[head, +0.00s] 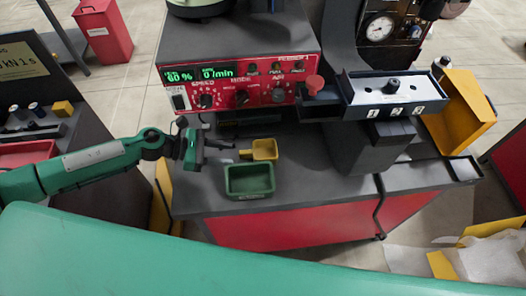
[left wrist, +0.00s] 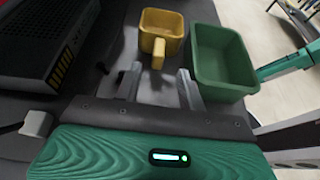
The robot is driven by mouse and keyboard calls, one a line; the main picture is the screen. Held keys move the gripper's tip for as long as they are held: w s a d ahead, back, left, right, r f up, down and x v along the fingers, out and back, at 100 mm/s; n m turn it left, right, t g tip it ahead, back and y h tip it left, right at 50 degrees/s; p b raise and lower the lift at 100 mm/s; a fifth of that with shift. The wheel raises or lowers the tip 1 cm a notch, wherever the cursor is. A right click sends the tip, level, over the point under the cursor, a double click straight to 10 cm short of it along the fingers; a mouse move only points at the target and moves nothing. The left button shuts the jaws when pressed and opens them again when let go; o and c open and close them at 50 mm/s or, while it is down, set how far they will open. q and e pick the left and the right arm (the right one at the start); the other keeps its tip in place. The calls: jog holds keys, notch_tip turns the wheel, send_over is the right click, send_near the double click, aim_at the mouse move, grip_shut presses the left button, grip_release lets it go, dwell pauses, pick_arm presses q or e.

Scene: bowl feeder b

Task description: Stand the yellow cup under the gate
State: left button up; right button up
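The yellow cup (head: 265,149) stands upright on the dark bench top, with its handle pointing left toward my left gripper. In the left wrist view the yellow cup (left wrist: 161,25) is just beyond the fingertips, its handle pointing back at the gap between them. My left gripper (head: 221,146) is open and empty, low over the bench beside the handle; its two spread fingers also show in the left wrist view (left wrist: 159,84). A dark chute marked 1, 2, 3 (head: 392,94) stands to the right; I cannot tell which part is the gate. My right gripper is out of view.
A green bin (head: 249,181) stands close in front of the cup. The red control panel (head: 240,86) rises behind them. A yellow tilted tray (head: 464,110) is at the right. Bare bench top lies right of the cup, up to the dark column.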

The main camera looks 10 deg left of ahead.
aim_at(241, 155)
pick_arm(q)
jog(key=shift+w+d+f, duration=0.1)
jog(key=shift+d+f, duration=0.05)
jog(key=shift+d, duration=0.15)
jog(key=shift+w+d+p, duration=0.1)
jog(key=shift+d+p, duration=0.2)
jog(key=p+x, duration=0.1)
jog(key=x, duration=0.2)
jog(key=shift+w+f, duration=0.15)
jog(key=shift+w, duration=0.05)
jog(key=shift+w+d+f+p, duration=0.1)
jog(key=shift+d+f+p, duration=0.3)
jog(key=shift+d, duration=0.15)
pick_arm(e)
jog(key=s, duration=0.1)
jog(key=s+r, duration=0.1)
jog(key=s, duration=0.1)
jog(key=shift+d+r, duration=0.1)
pick_arm(q)
grip_shut()
